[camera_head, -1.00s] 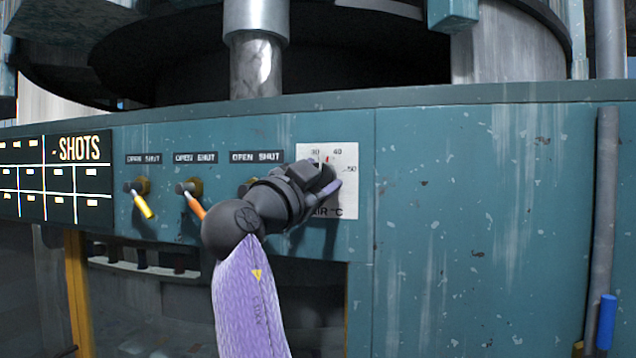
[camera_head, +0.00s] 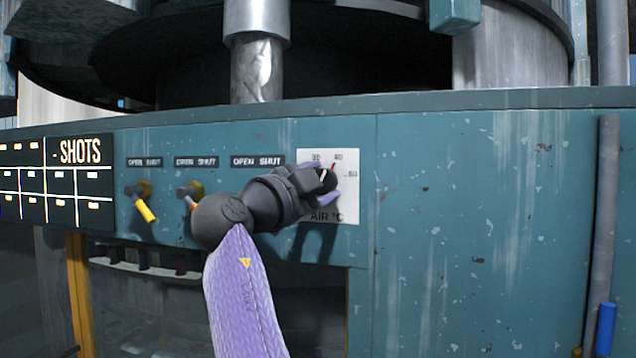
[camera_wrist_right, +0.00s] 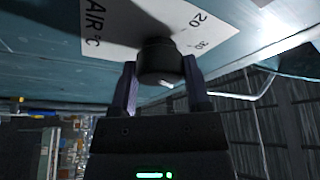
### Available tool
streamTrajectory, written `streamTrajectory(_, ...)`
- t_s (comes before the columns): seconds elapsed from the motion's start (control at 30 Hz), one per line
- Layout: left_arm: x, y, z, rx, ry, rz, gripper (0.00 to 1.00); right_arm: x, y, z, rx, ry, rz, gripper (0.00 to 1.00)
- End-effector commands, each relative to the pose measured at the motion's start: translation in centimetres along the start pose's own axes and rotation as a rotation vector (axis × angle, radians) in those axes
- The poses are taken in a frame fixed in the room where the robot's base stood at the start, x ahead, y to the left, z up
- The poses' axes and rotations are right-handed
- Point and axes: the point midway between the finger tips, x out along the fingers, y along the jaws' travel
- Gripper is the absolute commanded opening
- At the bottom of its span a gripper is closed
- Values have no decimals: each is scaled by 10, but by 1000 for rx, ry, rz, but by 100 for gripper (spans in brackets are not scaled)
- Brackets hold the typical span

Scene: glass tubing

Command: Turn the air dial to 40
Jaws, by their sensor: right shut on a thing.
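The air dial is a black knob (camera_head: 327,180) on a white plate (camera_head: 347,208) marked AIR °C, with numbers around its upper edge. A thin red pointer (camera_head: 333,168) shows above the knob, tilted slightly right toward the 40 mark (camera_head: 338,156); its exact reading is hard to tell. My right gripper (camera_head: 318,181) is shut on the knob, coming from the left and hiding part of the plate. In the right wrist view the two fingers (camera_wrist_right: 162,80) sit on either side of the knob (camera_wrist_right: 160,58). My left gripper is not in view.
Left of the dial are valve levers under OPEN SHUT labels, one yellow-handled (camera_head: 146,210) and one orange-handled (camera_head: 190,203), partly behind my arm. A black SHOTS board (camera_head: 80,180) is farther left. The teal panel right of the dial is bare up to a grey pipe (camera_head: 600,220).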

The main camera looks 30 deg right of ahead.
Motion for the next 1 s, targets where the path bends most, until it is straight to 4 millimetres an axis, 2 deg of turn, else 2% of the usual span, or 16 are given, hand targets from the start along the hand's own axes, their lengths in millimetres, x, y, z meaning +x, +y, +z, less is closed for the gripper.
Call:
streamTrajectory(0.13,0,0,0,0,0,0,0,0,0,0,0,0,0,2)
streamTrajectory(0.17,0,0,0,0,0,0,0,0,0,0,0,0,0,67)
streamTrajectory(0.3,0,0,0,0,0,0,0,0,0,0,-1,0,0,96)
streamTrajectory(0.57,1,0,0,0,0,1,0,-1,0,0,-1,0,-1,96)
streamTrajectory(0.63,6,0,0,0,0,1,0,-7,2,2,0,-1,-2,96)
streamTrajectory(0.83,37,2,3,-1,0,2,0,-56,5,4,1,-3,-3,96)
streamTrajectory(1.0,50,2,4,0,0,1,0,-90,3,2,-1,-2,-3,96)
